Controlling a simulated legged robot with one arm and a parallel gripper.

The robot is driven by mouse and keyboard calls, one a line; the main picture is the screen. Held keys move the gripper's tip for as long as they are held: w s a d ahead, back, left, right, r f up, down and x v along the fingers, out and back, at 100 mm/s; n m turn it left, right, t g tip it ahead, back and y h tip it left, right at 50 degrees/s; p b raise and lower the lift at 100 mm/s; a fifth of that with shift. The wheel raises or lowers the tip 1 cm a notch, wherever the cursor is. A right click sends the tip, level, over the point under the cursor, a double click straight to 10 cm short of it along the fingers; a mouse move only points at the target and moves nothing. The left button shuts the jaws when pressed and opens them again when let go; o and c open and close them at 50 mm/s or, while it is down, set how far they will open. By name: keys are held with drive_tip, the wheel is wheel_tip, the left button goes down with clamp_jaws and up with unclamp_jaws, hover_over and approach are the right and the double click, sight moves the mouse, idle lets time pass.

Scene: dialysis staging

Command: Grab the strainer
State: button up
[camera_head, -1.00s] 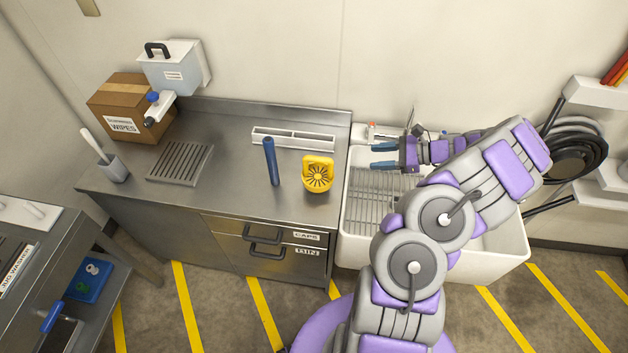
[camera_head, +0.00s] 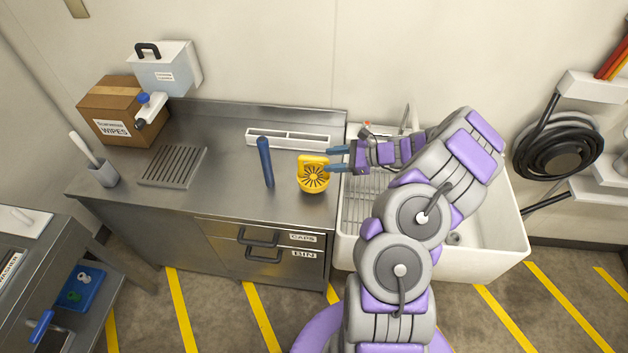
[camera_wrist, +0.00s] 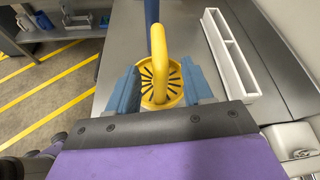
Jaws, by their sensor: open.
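The strainer (camera_head: 313,178) is yellow, with a slotted round bowl and a raised handle loop. It stands on the steel counter near its right end, beside the sink. My gripper (camera_head: 331,160) is open at the strainer's right side, its blue fingers pointing left at the handle. In the wrist view the strainer (camera_wrist: 160,75) shows between the two spread blue fingers of my gripper (camera_wrist: 160,92). The handle rises between them, and part of the bowl is hidden behind the gripper's palm. I cannot tell whether either finger touches it.
A blue upright rod (camera_head: 265,162) stands just left of the strainer. A white divided tray (camera_head: 288,138) lies behind it. The white sink (camera_head: 480,258) is to the right. A drain grate (camera_head: 172,166) and a cardboard box (camera_head: 112,108) are farther left.

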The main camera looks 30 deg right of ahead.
sight(320, 160)
drive_tip(key=x, duration=0.3)
drive_tip(key=b+x, duration=0.1)
drive_tip(key=shift+w+a+r, duration=0.15)
drive_tip(key=shift+w+a, duration=0.15)
clamp_jaws()
idle(0.4)
